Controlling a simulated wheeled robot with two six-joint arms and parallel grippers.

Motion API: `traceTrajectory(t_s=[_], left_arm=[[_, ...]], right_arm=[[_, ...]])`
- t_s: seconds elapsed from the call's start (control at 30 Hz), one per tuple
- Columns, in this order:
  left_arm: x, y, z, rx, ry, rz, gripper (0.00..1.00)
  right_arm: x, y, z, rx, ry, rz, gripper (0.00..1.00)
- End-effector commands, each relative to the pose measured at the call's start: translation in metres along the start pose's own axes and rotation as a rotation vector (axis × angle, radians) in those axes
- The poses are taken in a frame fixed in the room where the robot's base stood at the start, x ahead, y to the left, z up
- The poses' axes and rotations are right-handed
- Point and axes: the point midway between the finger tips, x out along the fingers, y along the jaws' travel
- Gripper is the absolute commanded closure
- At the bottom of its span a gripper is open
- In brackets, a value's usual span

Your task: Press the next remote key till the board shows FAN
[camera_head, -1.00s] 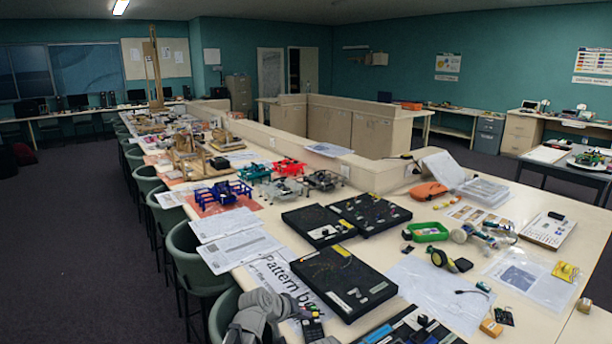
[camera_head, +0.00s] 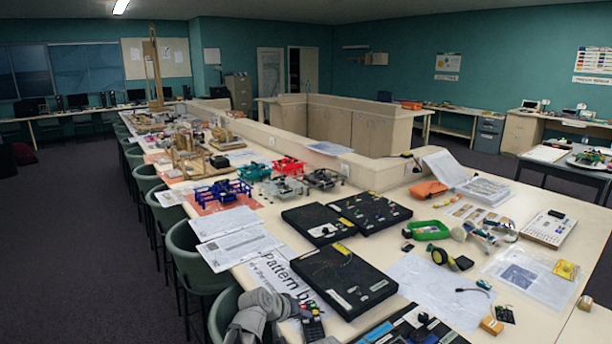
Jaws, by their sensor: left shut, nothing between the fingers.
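A dark remote (camera_head: 314,328) with small keys lies at the bottom of the view, near the front edge of the long table. My left gripper (camera_head: 304,305) is shut and empty, just above the remote's far end. I cannot tell whether it touches a key. Its grey arm comes in from the bottom left and covers part of the table edge. A black board (camera_head: 344,280) with a white label lies right of the gripper. Another black board (camera_head: 412,329) is cut off by the bottom edge. No word FAN can be read on either. My right gripper is out of view.
Printed sheets (camera_head: 235,240) lie left of the boards. Two more black boards (camera_head: 370,211) (camera_head: 318,225) lie behind. Green chairs (camera_head: 190,255) line the table's left side.

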Motion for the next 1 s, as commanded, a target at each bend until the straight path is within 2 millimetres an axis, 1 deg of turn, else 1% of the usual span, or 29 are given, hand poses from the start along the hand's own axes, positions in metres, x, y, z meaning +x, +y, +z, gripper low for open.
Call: traceTrajectory(t_s=[0.47,0.8,1.0], left_arm=[[0.002,-0.001,0.001,0.0,0.0,0.0,1.0],[-0.007,0.005,-0.005,0.0,0.0,0.0,1.0],[-0.006,0.005,-0.005,0.0,0.0,0.0,1.0]], right_arm=[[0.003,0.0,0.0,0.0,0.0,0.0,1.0],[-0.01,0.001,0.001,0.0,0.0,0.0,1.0],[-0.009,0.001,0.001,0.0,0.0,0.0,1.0]])
